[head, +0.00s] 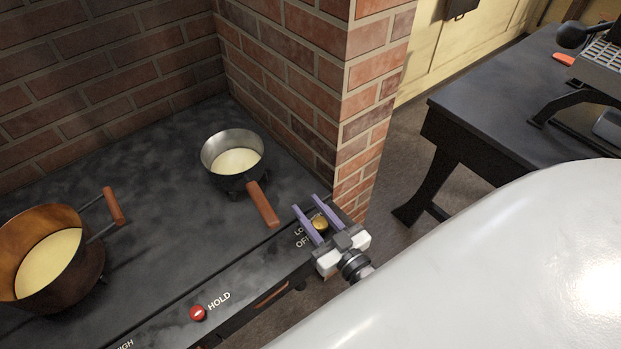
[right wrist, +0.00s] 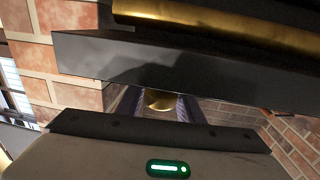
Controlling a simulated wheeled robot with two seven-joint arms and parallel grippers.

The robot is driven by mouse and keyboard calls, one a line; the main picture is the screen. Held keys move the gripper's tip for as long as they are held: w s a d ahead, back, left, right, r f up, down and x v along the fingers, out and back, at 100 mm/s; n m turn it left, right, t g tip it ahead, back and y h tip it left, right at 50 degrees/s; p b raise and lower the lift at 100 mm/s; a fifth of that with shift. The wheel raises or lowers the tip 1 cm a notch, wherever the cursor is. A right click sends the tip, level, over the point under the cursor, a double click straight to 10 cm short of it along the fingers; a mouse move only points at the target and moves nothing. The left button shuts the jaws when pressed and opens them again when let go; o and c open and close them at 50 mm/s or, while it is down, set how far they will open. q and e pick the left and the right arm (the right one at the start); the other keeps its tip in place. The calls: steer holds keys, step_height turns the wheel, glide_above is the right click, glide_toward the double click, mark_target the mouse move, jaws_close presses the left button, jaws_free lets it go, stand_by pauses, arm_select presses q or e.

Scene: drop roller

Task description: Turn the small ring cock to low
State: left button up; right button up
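The small ring cock shows as a round brass knob (head: 320,223) at the right end of the black stove front, beside the labels "LO" (partly covered) and "OFF". My right gripper (head: 308,217) is over it, with its two purple fingers apart, one on each side of the knob. In the right wrist view the brass knob (right wrist: 160,100) sits between the two fingers. I cannot tell whether the fingers touch it. The knob's pointer direction is hidden. My left gripper is not in view.
A small steel pan (head: 232,155) with a wooden handle (head: 262,204) stands close behind the knob. A copper pot (head: 88,262) stands at the left. A brick pillar (head: 362,110) rises behind; a dark table (head: 490,85) stands right.

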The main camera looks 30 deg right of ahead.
mark_target(324, 228)
steer(key=shift+o, duration=1.2)
steer(key=s, duration=1)
steer(key=shift+s+b, duration=0.2)
steer(key=shift+b, duration=0.1)
